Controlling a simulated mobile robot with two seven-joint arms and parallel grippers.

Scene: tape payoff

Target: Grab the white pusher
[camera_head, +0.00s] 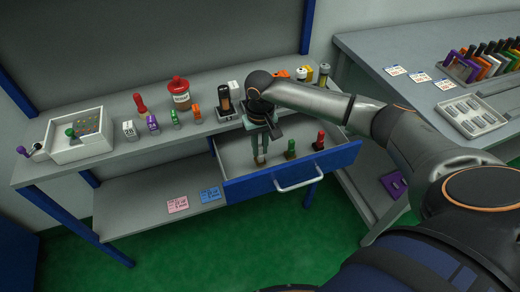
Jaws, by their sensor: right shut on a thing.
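The blue-fronted drawer (238,188) under the bench is pulled out. My right gripper (259,160) reaches down into it, at the left of a row of small pushers. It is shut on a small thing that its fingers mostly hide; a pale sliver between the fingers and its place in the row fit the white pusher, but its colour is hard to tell. A green pusher (290,149) and a red pusher (319,141) stand upright in the drawer to the right, apart from the fingers. My left gripper is not in view.
The bench top (160,150) holds a red-lidded jar (180,94), a white box (80,140) and several small coloured items. Pink (178,205) and blue (210,195) cards lie on the lower shelf. A side table (400,45) with a rack and a tray stands at right.

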